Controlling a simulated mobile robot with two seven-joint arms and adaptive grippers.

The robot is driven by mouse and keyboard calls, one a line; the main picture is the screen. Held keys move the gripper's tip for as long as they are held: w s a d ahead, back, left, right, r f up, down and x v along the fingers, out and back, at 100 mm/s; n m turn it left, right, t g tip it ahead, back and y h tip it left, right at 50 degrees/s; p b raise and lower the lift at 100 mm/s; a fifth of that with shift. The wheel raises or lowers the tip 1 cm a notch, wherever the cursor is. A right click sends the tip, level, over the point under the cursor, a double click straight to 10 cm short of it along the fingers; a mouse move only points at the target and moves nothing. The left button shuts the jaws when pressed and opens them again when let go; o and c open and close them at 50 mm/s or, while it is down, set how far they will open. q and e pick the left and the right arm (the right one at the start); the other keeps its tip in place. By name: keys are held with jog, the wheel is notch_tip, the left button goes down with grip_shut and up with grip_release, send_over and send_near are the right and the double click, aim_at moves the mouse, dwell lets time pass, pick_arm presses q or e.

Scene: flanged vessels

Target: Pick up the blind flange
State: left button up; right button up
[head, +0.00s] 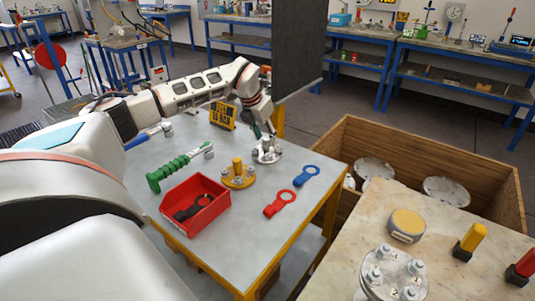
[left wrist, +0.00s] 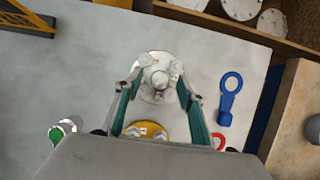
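A round silver flange with a raised knob in its middle (head: 274,156) lies on the grey table, near its far right edge; it looks like the blind flange. It also shows in the left wrist view (left wrist: 158,62). My left gripper (head: 263,134) is right above it, pointing down. In the left wrist view its two teal fingers (left wrist: 160,84) are apart, one on each side of the knob. I cannot tell whether they touch it. My right gripper is not in view.
A yellow flange (head: 238,180) lies close by on the table (head: 196,144). A red bin (head: 212,214), a green-handled tool (head: 172,173), and red (head: 280,204) and blue (head: 306,176) ring-ended tools surround it. A wooden crate (head: 440,152) holds pale discs.

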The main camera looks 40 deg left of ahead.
pick_arm(q)
jog(key=shift+x, duration=1.1)
jog(key=shift+r, duration=0.1)
grip_shut()
jog(key=shift+w+r, duration=0.1)
jog(key=shift+r, duration=0.05)
